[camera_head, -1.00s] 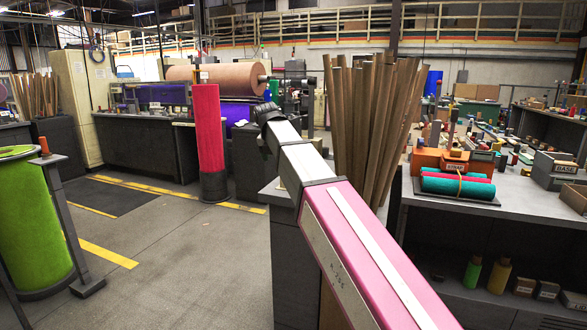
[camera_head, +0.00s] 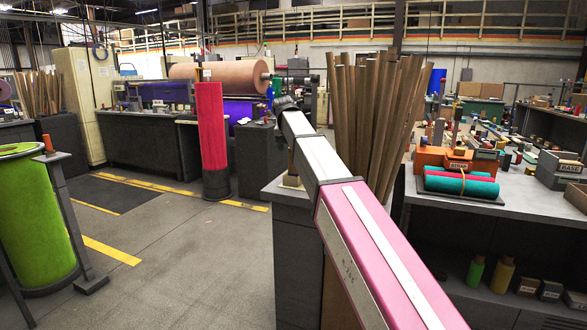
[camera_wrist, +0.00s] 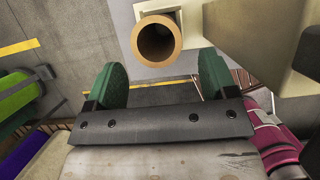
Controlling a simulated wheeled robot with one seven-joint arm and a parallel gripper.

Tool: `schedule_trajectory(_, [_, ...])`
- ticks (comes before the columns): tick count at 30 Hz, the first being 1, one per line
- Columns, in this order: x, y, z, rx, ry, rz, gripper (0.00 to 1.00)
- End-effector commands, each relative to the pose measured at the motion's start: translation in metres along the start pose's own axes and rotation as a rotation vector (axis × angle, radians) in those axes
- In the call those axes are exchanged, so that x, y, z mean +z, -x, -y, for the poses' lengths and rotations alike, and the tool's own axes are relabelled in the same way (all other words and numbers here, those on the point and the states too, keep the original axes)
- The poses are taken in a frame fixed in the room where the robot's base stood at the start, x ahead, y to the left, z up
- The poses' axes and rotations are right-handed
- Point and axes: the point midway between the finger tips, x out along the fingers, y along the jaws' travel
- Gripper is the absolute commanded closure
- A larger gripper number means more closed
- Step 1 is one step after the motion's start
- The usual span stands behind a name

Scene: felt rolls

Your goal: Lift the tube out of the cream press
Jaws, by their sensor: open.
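The brown tube (camera_wrist: 136,46) stands upright in the wrist view, seen from above with its open round end toward me. A cream base (camera_wrist: 192,20), apparently the cream press, shows around and behind it. In the head view, the tube (camera_head: 291,160) stands on a small cream base (camera_head: 291,182) at the grey counter's corner, partly hidden by my arm. My gripper (camera_wrist: 160,78) is open and empty, with two green finger pads apart. The tube's end appears just beyond the fingertips, between their lines, not gripped. My gripper (camera_head: 285,103) is small and unclear in the head view.
Beige blocks (camera_wrist: 245,35) fill the wrist view's upper right, close to my right finger. A dense bundle of tall brown tubes (camera_head: 375,125) stands right of my arm. A cluttered workbench (camera_head: 450,198) is farther right. Open floor (camera_head: 190,245) lies left.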

Motion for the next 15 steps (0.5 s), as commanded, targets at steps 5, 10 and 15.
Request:
schedule_trajectory(5, [0.006, -0.022, 0.001, -0.002, 0.0, -0.002, 0.22])
schedule_trajectory(10, [0.006, -0.047, 0.001, -0.002, 0.0, -0.002, 0.22])
schedule_trajectory(15, [0.006, -0.053, 0.001, 0.0, 0.0, 0.0, 0.22])
